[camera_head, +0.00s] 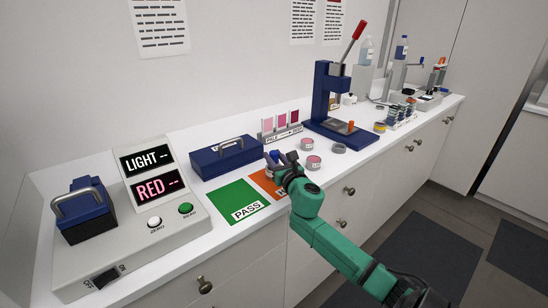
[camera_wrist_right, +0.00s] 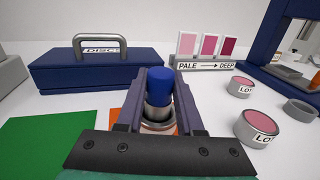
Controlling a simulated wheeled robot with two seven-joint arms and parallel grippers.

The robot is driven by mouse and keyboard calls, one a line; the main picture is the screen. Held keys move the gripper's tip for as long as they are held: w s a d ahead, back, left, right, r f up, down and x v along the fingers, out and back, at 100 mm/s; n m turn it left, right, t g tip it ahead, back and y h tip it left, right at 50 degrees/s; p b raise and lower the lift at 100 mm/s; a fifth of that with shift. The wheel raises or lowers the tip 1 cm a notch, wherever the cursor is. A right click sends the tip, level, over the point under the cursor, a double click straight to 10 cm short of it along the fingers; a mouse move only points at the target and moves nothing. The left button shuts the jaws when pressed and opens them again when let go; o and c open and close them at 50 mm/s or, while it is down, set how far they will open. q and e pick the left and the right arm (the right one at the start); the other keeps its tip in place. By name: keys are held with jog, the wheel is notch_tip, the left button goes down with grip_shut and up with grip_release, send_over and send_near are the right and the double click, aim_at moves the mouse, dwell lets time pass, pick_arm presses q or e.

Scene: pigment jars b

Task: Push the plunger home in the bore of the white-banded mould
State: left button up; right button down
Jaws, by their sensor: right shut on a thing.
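My right gripper (camera_head: 281,160) is over the orange card (camera_head: 264,182). In the right wrist view its two dark jaws (camera_wrist_right: 161,88) are shut on a blue-topped piece (camera_wrist_right: 159,86), which looks like the plunger. The piece stands upright, with a steel-coloured cylinder (camera_wrist_right: 155,112) below the blue top. A pale, pinkish rim shows under the steel, partly hidden by the gripper; I cannot tell whether it is the white-banded mould or a jar. How deep the piece sits in any bore is hidden. My left gripper is not in view.
A green PASS card (camera_head: 236,201) lies left of the gripper. A blue handled box (camera_head: 226,160) stands behind. Pink-topped jars (camera_head: 314,162) and a grey ring (camera_head: 339,149) lie to the right, before the blue lever press (camera_head: 322,95). A colour meter (camera_head: 151,240) stands at left.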

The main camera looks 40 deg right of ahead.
jog(key=shift+f, duration=0.35)
jog(key=shift+c, duration=2.3)
grip_release()
jog(key=shift+r, duration=0.1)
jog(key=b+v, duration=0.1)
jog(key=v, duration=1.3)
jog(key=shift+s, duration=0.3)
jog(key=shift+a, duration=0.1)
